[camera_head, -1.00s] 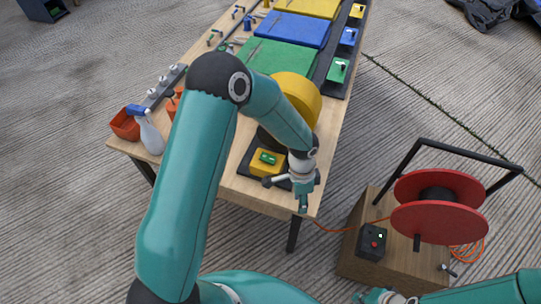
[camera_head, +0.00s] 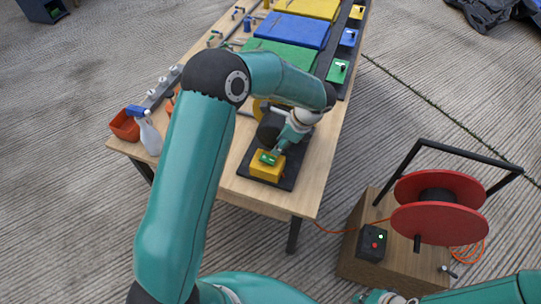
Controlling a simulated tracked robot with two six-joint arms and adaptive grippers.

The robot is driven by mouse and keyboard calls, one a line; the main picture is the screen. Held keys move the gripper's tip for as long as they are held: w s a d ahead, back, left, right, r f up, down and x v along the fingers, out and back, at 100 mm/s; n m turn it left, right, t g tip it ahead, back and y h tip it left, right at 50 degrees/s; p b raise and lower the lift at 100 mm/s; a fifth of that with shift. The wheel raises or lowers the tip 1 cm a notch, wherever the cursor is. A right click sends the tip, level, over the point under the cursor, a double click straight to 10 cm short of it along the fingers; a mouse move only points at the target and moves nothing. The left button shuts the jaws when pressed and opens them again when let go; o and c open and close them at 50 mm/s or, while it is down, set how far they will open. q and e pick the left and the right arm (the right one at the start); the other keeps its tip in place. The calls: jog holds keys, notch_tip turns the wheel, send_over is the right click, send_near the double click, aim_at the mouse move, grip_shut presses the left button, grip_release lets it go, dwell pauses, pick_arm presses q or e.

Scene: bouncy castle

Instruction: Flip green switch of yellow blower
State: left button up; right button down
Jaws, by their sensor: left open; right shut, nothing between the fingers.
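The yellow blower (camera_head: 259,109) is round and sits on the wooden table, mostly hidden behind my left arm. In front of it, on a dark base plate, is a yellow switch box (camera_head: 265,171) with a green switch (camera_head: 267,158) on top, partly covered. My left gripper (camera_head: 272,157) is open and comes down over the box at the green switch. I cannot tell whether it touches the switch. My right gripper (camera_head: 383,297) is shut and empty at the bottom edge, partly cut off.
Green (camera_head: 290,56) and blue (camera_head: 291,30) panels lie along the table behind the blower. A spray bottle (camera_head: 150,138) and an orange container (camera_head: 125,125) stand at the left corner. A red cable reel (camera_head: 440,225) stands on a wooden box at the right.

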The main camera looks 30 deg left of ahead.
aim_at(267, 158)
pick_arm(q)
jog(key=x, duration=0.8)
jog(key=shift+a+f, duration=0.1)
jog(key=shift+f, duration=0.25)
grip_shut()
jog(key=shift+s+a+r+h+p, duration=0.1)
jog(key=shift+a+r+h+p, duration=0.15)
jog(key=shift+h+p, duration=0.4)
jog(key=shift+a+t+h+p, duration=0.15)
jog(key=shift+t+h+p, duration=0.25)
jog(key=shift+h, duration=0.15)
jog(key=shift+a+h+p, duration=0.1)
jog(key=shift+h+p, duration=0.4)
jog(key=shift+h, duration=0.2)
jog(key=shift+f, duration=0.15)
